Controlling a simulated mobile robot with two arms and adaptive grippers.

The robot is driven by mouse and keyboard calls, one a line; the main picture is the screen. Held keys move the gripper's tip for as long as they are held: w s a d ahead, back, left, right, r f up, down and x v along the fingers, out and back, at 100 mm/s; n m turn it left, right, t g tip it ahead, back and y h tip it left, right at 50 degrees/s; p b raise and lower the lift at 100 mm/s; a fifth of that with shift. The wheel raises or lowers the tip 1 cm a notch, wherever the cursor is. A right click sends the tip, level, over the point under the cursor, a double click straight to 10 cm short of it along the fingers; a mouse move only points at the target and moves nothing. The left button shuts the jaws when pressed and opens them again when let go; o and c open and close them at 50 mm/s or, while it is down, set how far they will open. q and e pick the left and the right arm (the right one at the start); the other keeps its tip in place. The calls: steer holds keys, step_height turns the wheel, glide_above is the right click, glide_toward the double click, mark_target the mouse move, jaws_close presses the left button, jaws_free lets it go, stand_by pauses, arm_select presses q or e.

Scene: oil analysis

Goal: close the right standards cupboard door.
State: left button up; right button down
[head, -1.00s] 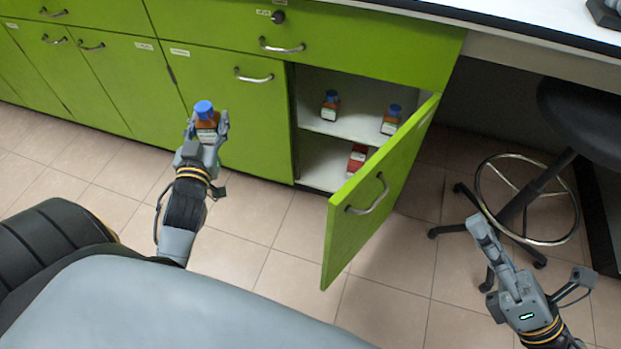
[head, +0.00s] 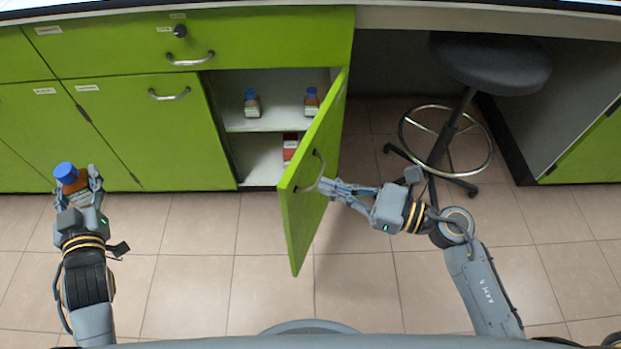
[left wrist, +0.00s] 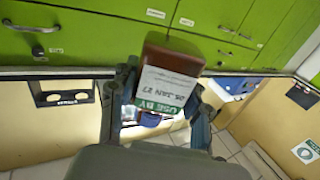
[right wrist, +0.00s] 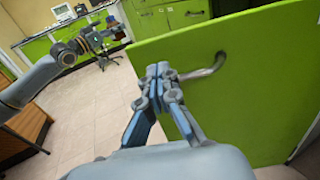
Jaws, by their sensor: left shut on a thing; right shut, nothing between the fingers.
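The right standards cupboard door (head: 312,190) is green with a curved metal handle (head: 318,172) and stands wide open, swung out from the cabinet. It also fills much of the right wrist view (right wrist: 250,95). My right gripper (head: 328,187) is shut and empty, its fingertips close to the door's outer face beside the handle; whether they touch it I cannot tell. My left gripper (head: 76,188) is shut on a brown bottle (head: 75,184) with a blue cap, held in front of the closed left doors. The left wrist view shows this bottle's label (left wrist: 164,88).
Inside the open cupboard, two blue-capped bottles (head: 252,103) (head: 311,101) stand on the shelf (head: 275,122), and a red-and-white item (head: 290,147) sits below. A black stool (head: 490,62) stands to the right under the counter. The tiled floor in front is clear.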

mark_target(296, 177)
steer(key=shift+x, duration=2.2)
arm_select(q)
steer(key=shift+r, duration=0.1)
arm_select(e)
steer(key=shift+a, duration=0.1)
